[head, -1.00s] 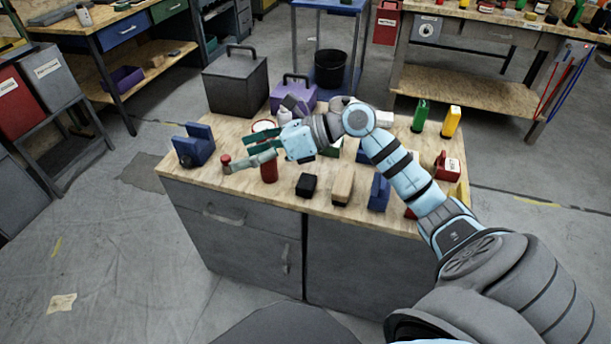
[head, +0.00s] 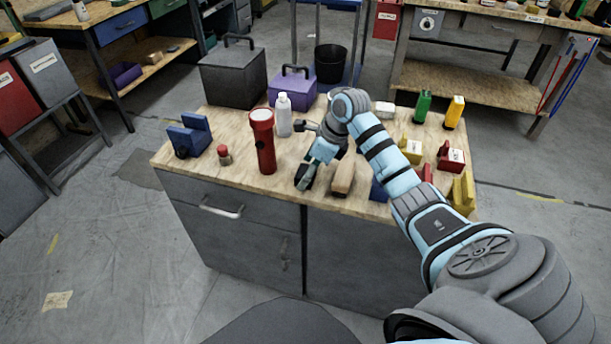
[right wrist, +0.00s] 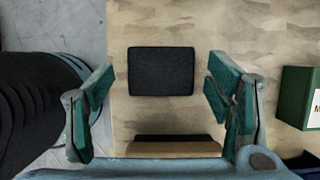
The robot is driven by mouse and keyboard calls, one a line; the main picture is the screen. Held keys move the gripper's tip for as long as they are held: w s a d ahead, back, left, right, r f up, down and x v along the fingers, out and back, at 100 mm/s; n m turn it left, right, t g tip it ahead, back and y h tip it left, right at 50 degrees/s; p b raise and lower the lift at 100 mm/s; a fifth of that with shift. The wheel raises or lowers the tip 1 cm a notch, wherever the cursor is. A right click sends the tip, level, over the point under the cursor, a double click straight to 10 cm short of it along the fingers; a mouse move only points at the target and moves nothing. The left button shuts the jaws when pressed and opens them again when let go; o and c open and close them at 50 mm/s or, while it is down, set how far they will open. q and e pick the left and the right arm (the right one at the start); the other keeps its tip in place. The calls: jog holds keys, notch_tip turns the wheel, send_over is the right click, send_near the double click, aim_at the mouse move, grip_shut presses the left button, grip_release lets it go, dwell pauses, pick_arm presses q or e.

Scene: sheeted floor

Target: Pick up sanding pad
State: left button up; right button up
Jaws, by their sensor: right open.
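A black rectangular block, which looks like the sanding pad (right wrist: 161,71), lies flat on the wooden worktop in the right wrist view. My right gripper (right wrist: 162,92) is open above the worktop, one finger to each side of the block and neither touching it. How high the fingers are above it is hard to tell. In the head view my right gripper is over the front middle of the bench and partly covers the block. My left gripper is not in view.
A wooden block with a black face (right wrist: 175,147) lies close beside the pad. A red flashlight (head: 263,140) and white bottle (head: 284,115) stand left of the gripper. A green box (right wrist: 300,97) is to the right in the wrist view.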

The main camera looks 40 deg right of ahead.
jog(key=shift+w+f, duration=0.15)
jog(key=shift+f, duration=0.05)
jog(key=shift+c, duration=1)
jog(key=c, duration=0.9)
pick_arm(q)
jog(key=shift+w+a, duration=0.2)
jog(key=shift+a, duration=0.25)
pick_arm(e)
jog(key=shift+c, duration=0.2)
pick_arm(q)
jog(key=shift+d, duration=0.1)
pick_arm(e)
jog(key=shift+r, duration=0.1)
jog(key=shift+r, duration=0.15)
pick_arm(q)
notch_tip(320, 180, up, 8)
jog(key=p, duration=0.8)
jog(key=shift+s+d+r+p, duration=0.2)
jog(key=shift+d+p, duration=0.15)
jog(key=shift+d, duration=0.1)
pick_arm(e)
notch_tip(320, 180, up, 20)
